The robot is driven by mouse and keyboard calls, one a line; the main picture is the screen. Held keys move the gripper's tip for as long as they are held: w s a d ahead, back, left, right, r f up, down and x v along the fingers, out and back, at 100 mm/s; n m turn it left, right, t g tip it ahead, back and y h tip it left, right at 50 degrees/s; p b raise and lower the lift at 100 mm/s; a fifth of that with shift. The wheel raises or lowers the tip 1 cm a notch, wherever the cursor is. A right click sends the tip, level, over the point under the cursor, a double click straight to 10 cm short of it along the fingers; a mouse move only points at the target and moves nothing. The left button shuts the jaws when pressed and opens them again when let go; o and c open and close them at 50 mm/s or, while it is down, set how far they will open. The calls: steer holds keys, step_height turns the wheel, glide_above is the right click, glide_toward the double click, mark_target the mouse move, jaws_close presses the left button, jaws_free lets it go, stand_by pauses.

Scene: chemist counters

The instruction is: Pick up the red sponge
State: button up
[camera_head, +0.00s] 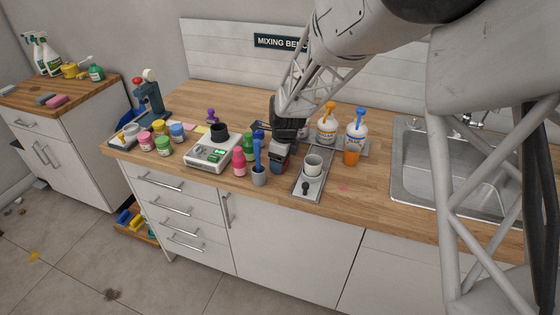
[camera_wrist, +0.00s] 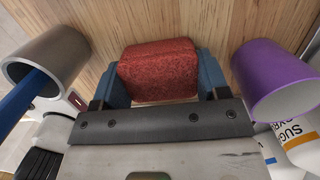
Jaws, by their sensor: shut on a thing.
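The red sponge (camera_wrist: 159,70) is a block with a rough red surface, seen in the wrist view between my gripper's two blue fingers. My gripper (camera_wrist: 160,58) is shut on it, with one finger against each side. Wooden counter shows behind the sponge; I cannot tell whether the sponge touches it. In the head view my gripper (camera_head: 280,157) is low over the front middle of the counter, between the grey cup and the metal tray. The sponge is mostly hidden there by my gripper.
A grey cup (camera_wrist: 70,48) with a blue-handled tool stands left of my gripper, a purple cup (camera_wrist: 270,85) right. In the head view, a pink bottle (camera_head: 239,164) and a scale (camera_head: 204,155) stand left.

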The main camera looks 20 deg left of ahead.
steer(key=shift+r, duration=5)
steer(key=o, duration=0.5)
steer(key=shift+c, duration=0.2)
steer(key=c, duration=0.3)
steer(key=d, duration=0.7)
steer(key=d+f, duration=0.1)
steer(key=d, duration=0.6)
steer(key=d+f, duration=0.1)
steer(key=d, duration=0.6)
